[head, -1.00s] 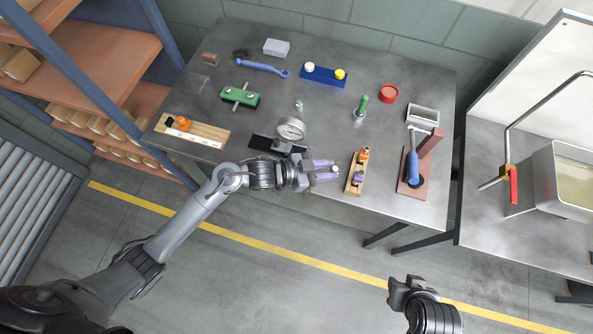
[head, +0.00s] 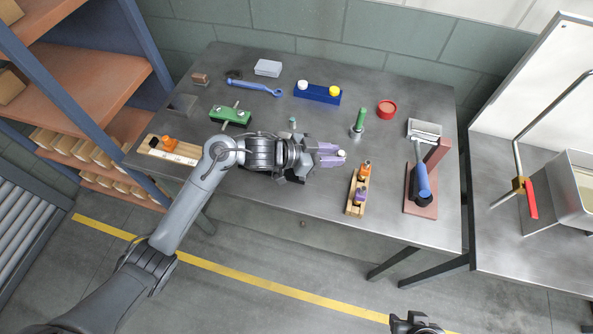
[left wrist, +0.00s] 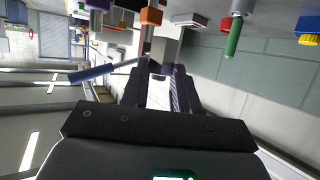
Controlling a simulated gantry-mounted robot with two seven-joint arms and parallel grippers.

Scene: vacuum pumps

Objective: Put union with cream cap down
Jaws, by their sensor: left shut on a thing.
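My left gripper (head: 331,154) is over the front middle of the table, its fingertips pointing right. It is shut on a small union with a cream cap (head: 342,154), whose pale end shows at the fingertips. In the left wrist view a pale piece (left wrist: 159,92) sits between the fingers (left wrist: 160,95). Most of the union is hidden by the fingers. A wooden rack (head: 352,208) with an orange-capped and a purple-capped piece stands just right of and in front of the gripper. My right gripper (head: 412,322) shows only partly at the bottom edge; its fingers are unclear.
A blue block (head: 318,95) holds white-capped and yellow-capped pieces at the back. A green-handled piece (head: 361,118), red ring (head: 387,110) and brown stand with blue-handled tool (head: 422,180) lie to the right. Another wooden rack (head: 186,148) is left. The gauge is hidden behind my arm.

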